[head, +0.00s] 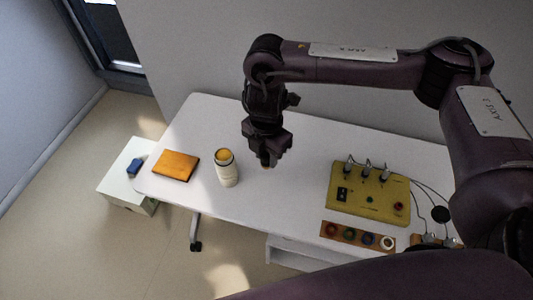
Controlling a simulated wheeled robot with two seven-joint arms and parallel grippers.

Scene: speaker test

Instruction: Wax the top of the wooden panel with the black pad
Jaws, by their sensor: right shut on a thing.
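The wooden panel (176,166) is a flat orange-brown rectangle lying near the left end of the white table. A pale jar (228,175) with an orange-yellow top stands upright to its right. My right gripper (268,158) points down above the table, just right of the jar and apart from it and the panel. It is shut on a small dark thing, seemingly the black pad, mostly hidden by the dark fingers. A small pale spot shows at its lower end. My left gripper is not in view.
A yellow test box (368,194) with switches and cables stands at the table's right. A strip with coloured rings (357,236) lies in front, a black disc (440,214) beside. A blue block (134,167) sits on a low white cabinet (118,187). The table's middle is clear.

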